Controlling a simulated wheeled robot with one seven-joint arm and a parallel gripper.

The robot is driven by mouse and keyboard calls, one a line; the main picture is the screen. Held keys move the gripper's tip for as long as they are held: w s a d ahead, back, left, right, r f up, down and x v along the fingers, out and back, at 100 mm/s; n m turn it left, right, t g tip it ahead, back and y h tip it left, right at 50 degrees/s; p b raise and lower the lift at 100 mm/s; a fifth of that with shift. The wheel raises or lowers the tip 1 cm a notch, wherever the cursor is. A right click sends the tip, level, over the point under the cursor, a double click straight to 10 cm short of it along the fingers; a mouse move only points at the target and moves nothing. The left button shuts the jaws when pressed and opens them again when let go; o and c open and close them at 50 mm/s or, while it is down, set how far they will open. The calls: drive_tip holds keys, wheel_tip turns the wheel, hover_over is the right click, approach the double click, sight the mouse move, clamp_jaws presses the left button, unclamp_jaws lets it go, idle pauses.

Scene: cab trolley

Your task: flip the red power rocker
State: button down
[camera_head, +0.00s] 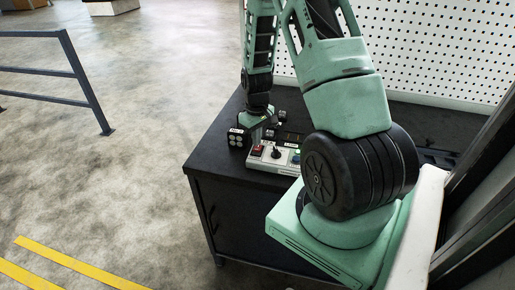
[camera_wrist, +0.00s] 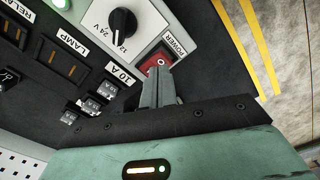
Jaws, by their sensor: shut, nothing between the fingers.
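The red power rocker (camera_wrist: 158,62) sits in a light panel beside a label reading POWER, in the upper middle of the wrist view. In the head view the red rocker (camera_head: 257,150) shows small at the left end of the control panel (camera_head: 262,162). My gripper (camera_wrist: 160,80) is shut, with its fingertips right at the rocker's lower edge in the wrist view and partly covering it. I cannot tell whether the fingertips touch it. In the head view my gripper (camera_head: 256,133) points down over the panel.
A black rotary knob (camera_wrist: 122,22) marked 12V and 24V is close to the rocker. A LAMP switch (camera_wrist: 60,58) and several small fuses (camera_wrist: 95,105) lie to the left. The panel rests on a dark cabinet (camera_head: 215,175). A blue-grey railing (camera_head: 80,85) stands at the left.

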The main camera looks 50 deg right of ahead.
sight(257, 149)
drive_tip(key=shift+f+b, duration=0.8)
drive_tip(key=shift+f, duration=0.35)
drive_tip(key=shift+r, duration=0.1)
drive_tip(key=shift+r+p, duration=2.75)
drive_tip(key=shift+r, duration=0.7)
